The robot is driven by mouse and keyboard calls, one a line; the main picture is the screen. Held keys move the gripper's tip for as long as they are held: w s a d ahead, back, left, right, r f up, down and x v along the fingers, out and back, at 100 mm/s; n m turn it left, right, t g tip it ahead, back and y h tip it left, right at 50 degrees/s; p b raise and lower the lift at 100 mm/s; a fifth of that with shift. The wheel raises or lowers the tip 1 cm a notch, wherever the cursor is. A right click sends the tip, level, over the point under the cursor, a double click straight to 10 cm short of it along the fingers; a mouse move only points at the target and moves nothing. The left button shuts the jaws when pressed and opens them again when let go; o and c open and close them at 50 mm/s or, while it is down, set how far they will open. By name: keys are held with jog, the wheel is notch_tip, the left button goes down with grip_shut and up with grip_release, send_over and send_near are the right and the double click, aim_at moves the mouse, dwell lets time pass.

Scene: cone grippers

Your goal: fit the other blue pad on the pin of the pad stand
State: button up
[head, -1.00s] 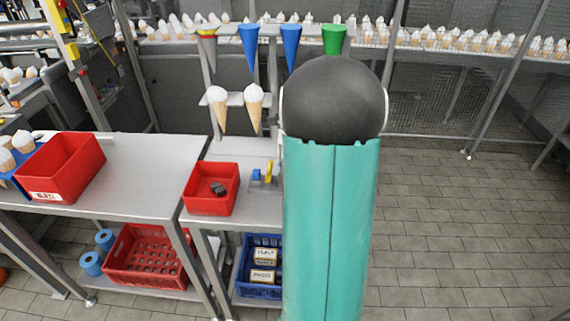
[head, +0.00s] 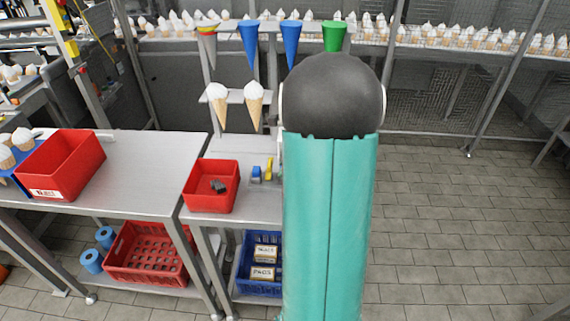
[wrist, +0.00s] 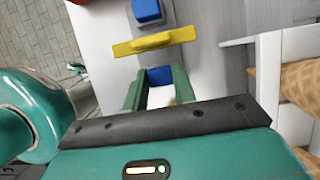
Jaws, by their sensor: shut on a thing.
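In the wrist view, my gripper (wrist: 160,82) has its two green fingers shut on a blue pad (wrist: 160,76) at their tips. Just beyond the held pad stands a yellow bar (wrist: 155,43), which looks like part of the pad stand; it also shows in the head view (head: 269,167). Another blue block (wrist: 147,11), likely the first pad, is on the far side of the yellow bar; in the head view it is left of the bar (head: 257,172). I cannot make out the pin, or whether the held pad touches the stand. My arm hides the gripper in the head view.
A red bin (head: 211,190) with a dark object inside is left of the stand on the grey table. A rack with white-topped cones (head: 254,105) stands behind. In the wrist view a cone (wrist: 298,88) and white holder (wrist: 268,70) are close on the right.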

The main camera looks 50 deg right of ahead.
jog(key=shift+f, duration=0.4)
dwell(0.4)
jog(key=o, duration=1.4)
jog(key=shift+c, duration=0.2)
jog(key=shift+r, duration=0.15)
jog(key=shift+r, duration=2.35)
